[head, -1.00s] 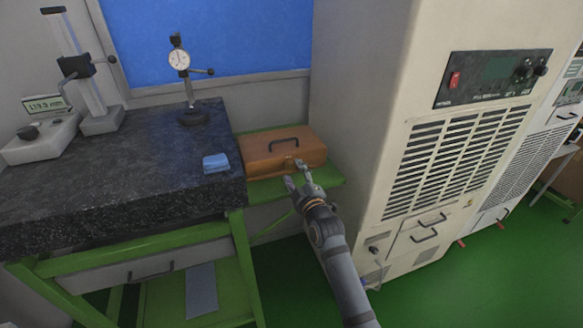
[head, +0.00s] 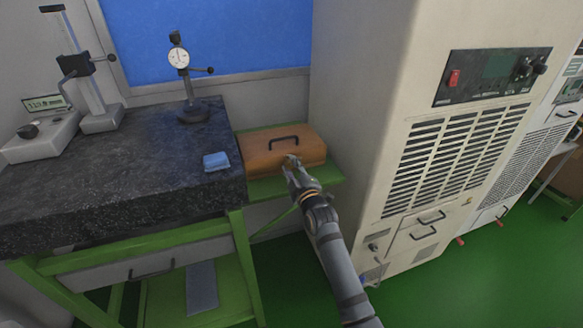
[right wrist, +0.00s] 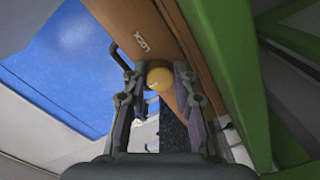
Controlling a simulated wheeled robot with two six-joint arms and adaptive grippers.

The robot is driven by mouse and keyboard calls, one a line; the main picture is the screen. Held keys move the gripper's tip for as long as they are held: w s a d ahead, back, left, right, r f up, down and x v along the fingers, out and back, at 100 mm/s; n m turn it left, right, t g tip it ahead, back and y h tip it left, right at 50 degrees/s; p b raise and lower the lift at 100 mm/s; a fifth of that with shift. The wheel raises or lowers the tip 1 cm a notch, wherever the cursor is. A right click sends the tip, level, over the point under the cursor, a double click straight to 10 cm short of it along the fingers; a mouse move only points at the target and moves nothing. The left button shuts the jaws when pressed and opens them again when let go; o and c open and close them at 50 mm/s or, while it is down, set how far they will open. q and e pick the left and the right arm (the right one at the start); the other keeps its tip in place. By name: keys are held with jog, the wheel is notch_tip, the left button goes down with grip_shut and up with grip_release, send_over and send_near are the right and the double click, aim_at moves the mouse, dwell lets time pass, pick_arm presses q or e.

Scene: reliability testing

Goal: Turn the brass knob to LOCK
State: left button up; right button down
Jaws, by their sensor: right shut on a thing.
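A brown wooden box (head: 262,150) with a dark handle on its lid (head: 284,141) sits on a green shelf. The brass knob (right wrist: 159,78) is on the box's front and shows between my right fingers in the right wrist view. The word LOCK (right wrist: 140,44) is printed on the box face near the knob. My right gripper (head: 291,164) is at the front of the box, shut on the knob; in the head view it hides most of the knob. My left gripper is not in view.
A dark granite table (head: 110,160) on a green frame stands left of the box, with a dial gauge stand (head: 190,90) and blue cloth (head: 216,161) on it. A tall beige cabinet (head: 360,110) rises close on the right. Green floor lies open in front.

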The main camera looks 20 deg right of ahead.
jog(key=shift+m, duration=0.3)
jog(key=m+p, duration=0.2)
jog(key=m, duration=0.1)
jog(key=shift+r+m, duration=0.1)
jog(key=shift+m, duration=0.3)
jog(key=m+p, duration=0.2)
jog(key=m, duration=0.3)
jog(key=shift+p, duration=0.4)
jog(key=m+p, duration=0.1)
jog(key=m, duration=0.3)
jog(key=shift+m, duration=0.4)
jog(key=shift+m+p, duration=0.65)
jog(key=shift+m, duration=1.15)
jog(key=c, duration=1.1)
grip_release()
jog(key=shift+o, duration=0.2)
